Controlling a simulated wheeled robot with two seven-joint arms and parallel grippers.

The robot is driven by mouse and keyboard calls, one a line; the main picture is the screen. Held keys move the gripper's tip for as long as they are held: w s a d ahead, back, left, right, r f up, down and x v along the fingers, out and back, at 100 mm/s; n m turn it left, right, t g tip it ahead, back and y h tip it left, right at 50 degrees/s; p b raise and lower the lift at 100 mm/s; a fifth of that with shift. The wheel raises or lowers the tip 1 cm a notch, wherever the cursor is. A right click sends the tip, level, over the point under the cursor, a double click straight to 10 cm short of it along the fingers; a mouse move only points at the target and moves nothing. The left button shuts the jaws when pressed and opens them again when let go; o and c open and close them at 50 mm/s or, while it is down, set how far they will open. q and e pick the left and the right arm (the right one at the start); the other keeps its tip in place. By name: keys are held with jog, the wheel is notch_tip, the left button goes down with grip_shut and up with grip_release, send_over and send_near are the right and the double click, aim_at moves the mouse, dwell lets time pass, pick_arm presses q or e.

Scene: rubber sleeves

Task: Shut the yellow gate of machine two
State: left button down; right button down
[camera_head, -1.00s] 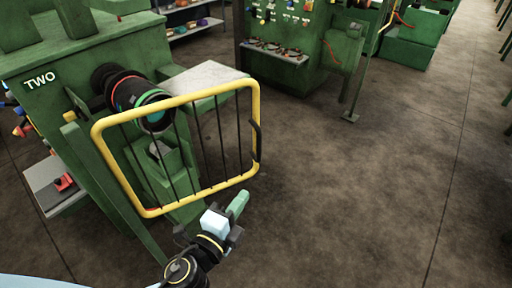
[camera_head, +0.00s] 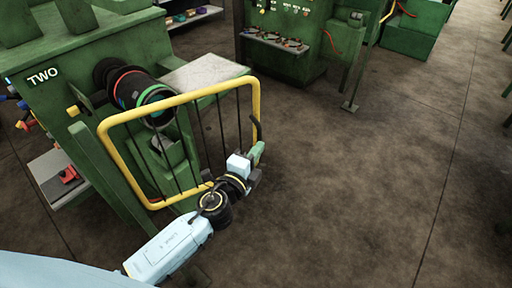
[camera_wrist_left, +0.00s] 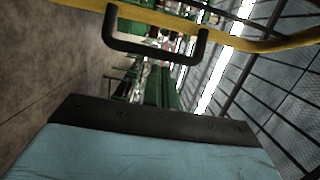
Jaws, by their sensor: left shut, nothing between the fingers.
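The yellow gate (camera_head: 152,203) of the green machine marked TWO (camera_head: 60,110) stands out from the machine, a yellow frame with dark bars. Its black handle (camera_head: 257,129) is on the right upright; the handle also shows close in the left wrist view (camera_wrist_left: 155,50), at the top. My left gripper (camera_head: 257,153) is shut and empty, just below the handle in the head view. I cannot tell whether it touches the gate. The right gripper is not in view.
A grey metal plate (camera_head: 205,72) and a black roller with coloured rings (camera_head: 140,90) are behind the gate on the machine. Another green machine (camera_head: 295,45) stands at the back. The concrete floor (camera_head: 370,170) to the right is clear.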

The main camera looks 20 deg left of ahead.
pick_arm(q)
jog(key=shift+w+a, duration=0.15)
jog(key=shift+w, duration=0.1)
jog(key=w+a+n+y+b, duration=0.4)
jog(key=w+a+y, duration=0.3)
jog(key=w+a, duration=0.2)
jog(key=shift+w+a+r+n+y, duration=0.15)
jog(key=shift+w+a+n+y, duration=0.15)
jog(key=shift+a+n, duration=0.15)
jog(key=shift+a, duration=0.15)
